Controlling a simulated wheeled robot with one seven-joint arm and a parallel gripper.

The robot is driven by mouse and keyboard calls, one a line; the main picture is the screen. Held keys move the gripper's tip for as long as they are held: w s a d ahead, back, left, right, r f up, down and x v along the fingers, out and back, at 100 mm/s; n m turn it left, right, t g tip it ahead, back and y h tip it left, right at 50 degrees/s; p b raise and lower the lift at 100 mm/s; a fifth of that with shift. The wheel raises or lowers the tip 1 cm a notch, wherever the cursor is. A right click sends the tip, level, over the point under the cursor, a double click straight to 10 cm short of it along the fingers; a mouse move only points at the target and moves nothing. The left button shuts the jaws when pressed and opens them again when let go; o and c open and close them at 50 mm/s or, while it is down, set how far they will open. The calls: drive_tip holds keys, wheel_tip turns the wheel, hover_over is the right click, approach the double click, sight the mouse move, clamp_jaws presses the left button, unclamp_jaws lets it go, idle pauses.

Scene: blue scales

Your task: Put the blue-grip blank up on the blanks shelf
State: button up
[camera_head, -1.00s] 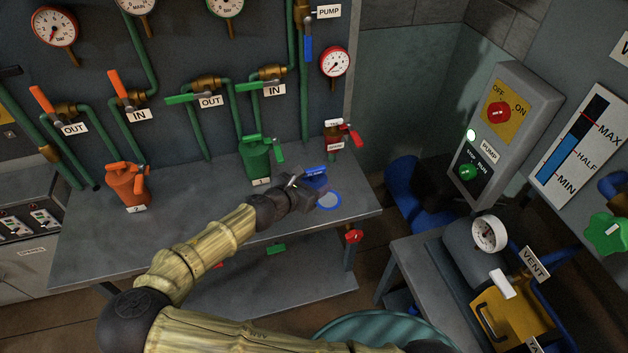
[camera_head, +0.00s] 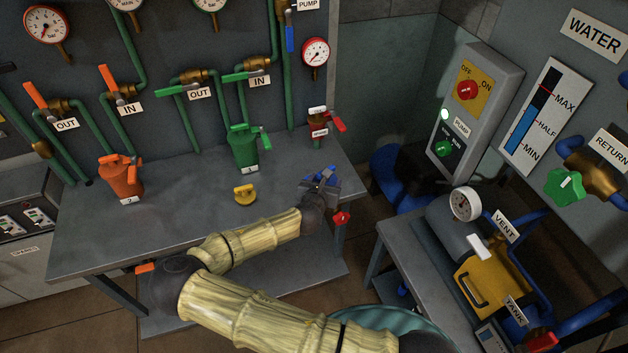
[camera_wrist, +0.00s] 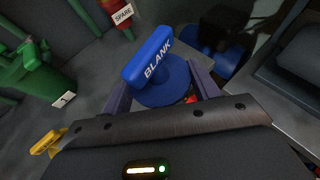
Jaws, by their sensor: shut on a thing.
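The blue-grip blank (camera_wrist: 158,65) is in my gripper (camera_wrist: 165,98), its bar-shaped grip lettered BLANK and its round blue body between the two jaws. In the head view the blank (camera_head: 325,175) shows as a small blue patch at my gripper (camera_head: 320,187), over the right end of the grey bench (camera_head: 150,235). I cannot tell whether it touches the bench. No shelf in view is labelled for blanks.
A yellow piece (camera_head: 245,195), a green can (camera_head: 243,150) and an orange can (camera_head: 121,178) stand on the bench. A red-handled SPARE fitting (camera_head: 318,126) is at the back right. A red knob (camera_head: 342,218) is near the right edge. A second table (camera_head: 400,245) stands right.

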drive_tip(key=d+f+n+y+b, duration=0.2)
drive_tip(key=d+f+b, duration=0.2)
drive_tip(key=f, duration=0.3)
drive_tip(key=s+d+f+n+t+y+b, duration=0.1)
drive_tip(key=d+f+n+y+b, duration=0.1)
drive_tip(key=d+f+b, duration=0.2)
wheel_tip(320, 180, down, 4)
drive_tip(key=shift+s+d+f+b, duration=0.15)
drive_tip(key=shift+s+f+b, duration=0.05)
drive_tip(key=shift+b, duration=0.75)
